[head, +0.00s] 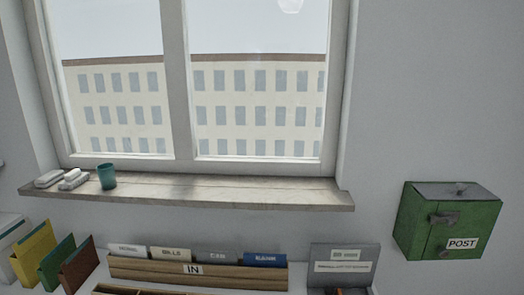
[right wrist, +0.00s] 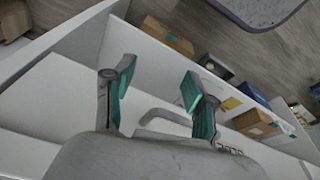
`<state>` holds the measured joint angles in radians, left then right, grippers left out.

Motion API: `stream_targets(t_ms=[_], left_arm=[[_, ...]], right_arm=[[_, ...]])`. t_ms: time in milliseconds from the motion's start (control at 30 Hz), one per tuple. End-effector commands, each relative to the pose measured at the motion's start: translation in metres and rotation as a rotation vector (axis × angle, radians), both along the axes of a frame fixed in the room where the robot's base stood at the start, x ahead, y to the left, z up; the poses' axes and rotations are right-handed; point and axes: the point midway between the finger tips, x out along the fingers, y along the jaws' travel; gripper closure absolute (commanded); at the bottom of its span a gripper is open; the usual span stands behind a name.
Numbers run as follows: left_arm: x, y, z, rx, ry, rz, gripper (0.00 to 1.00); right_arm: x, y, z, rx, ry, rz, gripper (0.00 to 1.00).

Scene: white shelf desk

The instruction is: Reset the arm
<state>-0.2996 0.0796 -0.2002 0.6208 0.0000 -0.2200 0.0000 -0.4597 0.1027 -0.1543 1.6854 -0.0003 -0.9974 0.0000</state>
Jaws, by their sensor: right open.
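My right gripper (right wrist: 158,93) shows in the right wrist view. Its two fingers with teal pads stand apart, and nothing is between them. It hangs in front of white shelf panels (right wrist: 60,85), with the floor farther off. I cannot tell whether it touches the white furniture. No gripper or arm of mine shows in the head view, so the left gripper is out of sight.
The head view shows a wooden sill (head: 230,190) with a teal cup (head: 107,176), a wooden IN tray (head: 200,272) with labelled folders, and a green POST box (head: 450,222) on the wall. Cardboard boxes (right wrist: 167,37) stand beyond the white panels in the right wrist view.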

Motion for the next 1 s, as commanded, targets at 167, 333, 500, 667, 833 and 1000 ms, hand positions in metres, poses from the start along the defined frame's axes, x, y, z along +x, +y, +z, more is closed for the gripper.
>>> stream_targets(t_ms=[167, 333, 500, 667, 833, 1000], left_arm=[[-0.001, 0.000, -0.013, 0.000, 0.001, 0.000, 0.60], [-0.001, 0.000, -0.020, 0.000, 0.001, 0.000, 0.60], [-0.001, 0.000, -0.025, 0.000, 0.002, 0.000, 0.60], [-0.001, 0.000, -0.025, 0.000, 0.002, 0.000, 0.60], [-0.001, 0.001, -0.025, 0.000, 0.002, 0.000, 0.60], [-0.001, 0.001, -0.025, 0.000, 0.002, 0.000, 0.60]], right_arm=[[-0.052, -0.008, -0.112, -0.007, 0.058, 0.010, 0.44], [-0.115, -0.019, -0.182, -0.013, 0.098, 0.019, 0.44], [-0.162, -0.028, -0.213, -0.017, 0.120, 0.025, 0.44], [-0.180, -0.032, -0.221, -0.018, 0.126, 0.028, 0.44], [-0.181, -0.032, -0.221, -0.018, 0.126, 0.028, 0.44], [-0.181, -0.032, -0.221, -0.018, 0.127, 0.028, 0.44]])
